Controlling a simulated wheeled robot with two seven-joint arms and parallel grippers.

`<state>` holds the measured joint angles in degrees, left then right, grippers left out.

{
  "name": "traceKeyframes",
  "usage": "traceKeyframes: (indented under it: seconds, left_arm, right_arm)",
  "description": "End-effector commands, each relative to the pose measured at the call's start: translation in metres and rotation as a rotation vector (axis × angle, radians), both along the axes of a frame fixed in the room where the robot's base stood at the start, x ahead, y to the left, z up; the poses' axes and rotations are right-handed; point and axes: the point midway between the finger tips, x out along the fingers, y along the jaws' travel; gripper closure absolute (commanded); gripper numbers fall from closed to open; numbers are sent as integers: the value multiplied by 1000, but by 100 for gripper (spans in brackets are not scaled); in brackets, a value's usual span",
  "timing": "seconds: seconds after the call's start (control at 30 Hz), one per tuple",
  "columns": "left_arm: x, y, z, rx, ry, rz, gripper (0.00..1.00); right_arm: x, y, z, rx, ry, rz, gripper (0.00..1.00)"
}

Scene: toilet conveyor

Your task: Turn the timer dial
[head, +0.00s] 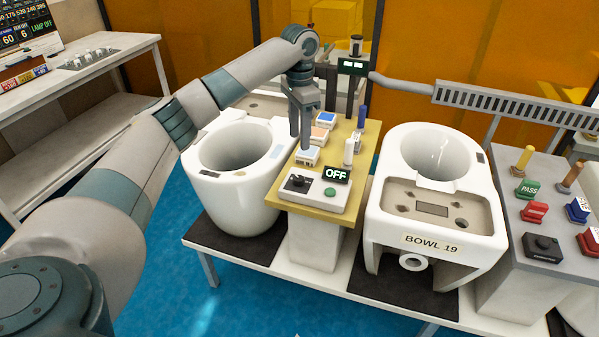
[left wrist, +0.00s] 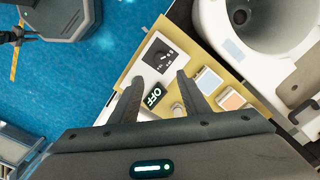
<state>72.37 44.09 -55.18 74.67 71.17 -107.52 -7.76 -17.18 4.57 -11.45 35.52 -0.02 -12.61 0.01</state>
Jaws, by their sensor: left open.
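The timer box is a white block with a black dial (head: 297,183) and a green button (head: 330,192), at the front of the yellow-topped stand (head: 325,208). A small display (head: 337,175) on it reads OFF. In the left wrist view the dial (left wrist: 160,56) lies just beyond the fingertips, and the OFF display (left wrist: 155,97) shows between the fingers. My left gripper (head: 305,145) points down above the stand, behind the dial in the head view. My right gripper is not in view.
White toilet bowls stand on both sides of the stand, one left (head: 225,195) and one labelled BOWL 19 (head: 440,215). Small coloured blocks and upright posts, one white (head: 349,152) and one blue (head: 362,117), crowd the stand behind the timer. A grey stamp table (head: 520,245) is at right.

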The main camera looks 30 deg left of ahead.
Motion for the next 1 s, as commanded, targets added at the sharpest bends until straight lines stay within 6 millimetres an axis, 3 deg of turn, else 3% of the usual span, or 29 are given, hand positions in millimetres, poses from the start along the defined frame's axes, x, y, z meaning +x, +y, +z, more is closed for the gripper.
traceKeyframes:
  seconds: [0.6, 0.8, 1.0]
  left_arm:
    - [-1, 0, -107, 0, 4, 1, 58]
    - [-1, 0, -132, 0, 1, 1, 58]
    - [0, 0, -142, 1, -1, 1, 58]
  right_arm:
    - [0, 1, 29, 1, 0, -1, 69]
    - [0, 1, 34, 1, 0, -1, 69]
    - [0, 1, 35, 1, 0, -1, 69]
